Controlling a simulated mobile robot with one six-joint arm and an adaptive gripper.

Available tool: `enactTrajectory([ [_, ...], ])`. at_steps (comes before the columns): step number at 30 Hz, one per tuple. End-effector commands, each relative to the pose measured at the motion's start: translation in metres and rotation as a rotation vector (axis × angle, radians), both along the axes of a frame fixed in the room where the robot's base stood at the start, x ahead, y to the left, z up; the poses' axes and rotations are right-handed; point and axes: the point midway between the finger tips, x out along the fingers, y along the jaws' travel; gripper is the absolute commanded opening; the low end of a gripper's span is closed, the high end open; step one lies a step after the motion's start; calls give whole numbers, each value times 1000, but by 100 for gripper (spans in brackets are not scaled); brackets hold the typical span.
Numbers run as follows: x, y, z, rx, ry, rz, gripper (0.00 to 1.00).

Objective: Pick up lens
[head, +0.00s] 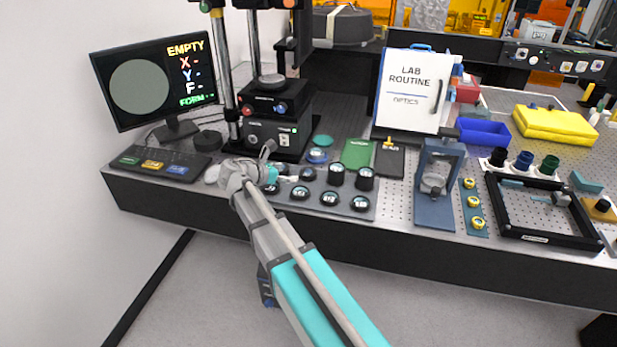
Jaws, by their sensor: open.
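Several round, dark-rimmed lenses sit in rows on a grey tray (318,208) near the bench's front edge. One lens (300,192) is in the front row, with another lens (330,198) and a third lens (360,203) to its right. A further lens (307,174) is in the row behind. My gripper (272,176) is open at the tray's left end. It is small in the head view, and my wrist partly hides its fingers and the nearest lens. I cannot tell whether it touches anything.
An instrument with a column (268,128) stands behind my gripper. A monitor (155,85) reading EMPTY and a keypad (163,165) are to the left. A blue stand (435,208), a lab routine board (408,90) and a black frame (540,238) are to the right.

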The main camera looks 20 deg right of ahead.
Motion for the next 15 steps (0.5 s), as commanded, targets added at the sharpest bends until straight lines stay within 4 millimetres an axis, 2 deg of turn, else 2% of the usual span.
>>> enactTrajectory([
  [1, 3, -8, -7, 0, 0, -2, 100],
  [6, 12, -27, -15, 0, 0, -2, 100],
  [15, 17, -40, -18, 0, 0, 0, 100],
])
